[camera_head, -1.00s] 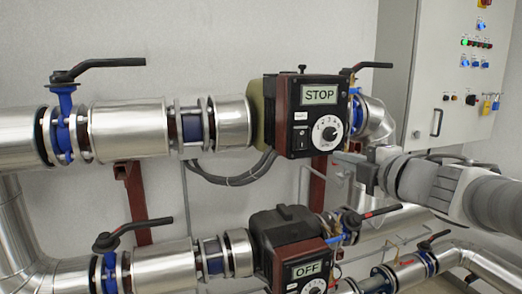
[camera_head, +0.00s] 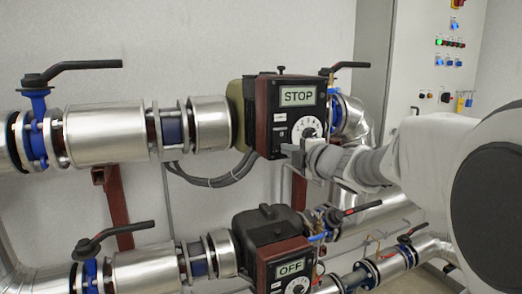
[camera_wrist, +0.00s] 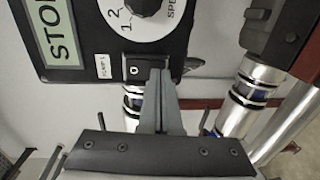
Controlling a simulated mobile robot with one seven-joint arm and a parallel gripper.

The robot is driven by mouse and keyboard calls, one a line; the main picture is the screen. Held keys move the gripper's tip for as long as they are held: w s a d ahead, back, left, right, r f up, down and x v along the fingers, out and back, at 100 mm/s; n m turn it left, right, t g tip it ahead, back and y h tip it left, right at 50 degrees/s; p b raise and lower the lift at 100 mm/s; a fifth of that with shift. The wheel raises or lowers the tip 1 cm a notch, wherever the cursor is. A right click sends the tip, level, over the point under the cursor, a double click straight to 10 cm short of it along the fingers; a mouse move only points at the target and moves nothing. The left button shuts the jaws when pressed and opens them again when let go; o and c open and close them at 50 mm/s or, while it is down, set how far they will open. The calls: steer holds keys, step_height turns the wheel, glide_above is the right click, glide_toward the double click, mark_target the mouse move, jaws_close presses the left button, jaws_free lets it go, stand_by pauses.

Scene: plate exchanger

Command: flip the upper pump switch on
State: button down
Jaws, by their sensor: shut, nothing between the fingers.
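The upper pump (camera_head: 264,115) has a black front panel with a display reading STOP (camera_head: 298,96) and a white speed dial (camera_head: 307,128). Its small black rocker switch (camera_wrist: 133,71) shows a white "O" mark in the wrist view, below the dial. My gripper (camera_head: 286,148) is shut and empty, at the lower part of the panel.
The lower pump (camera_head: 270,235) reads OFF and sits below. Silver pipes (camera_head: 105,133) with black-handled valves (camera_head: 70,68) run to the left. A grey control cabinet (camera_head: 410,70) stands behind at the right. Black cables (camera_head: 215,180) hang beneath the upper pump.

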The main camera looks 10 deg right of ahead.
steer(key=shift+f, duration=0.1)
stand_by(0.3)
steer(key=shift+w+a+b, duration=0.1)
steer(key=shift+w+b, duration=0.1)
steer(key=shift+b, duration=0.85)
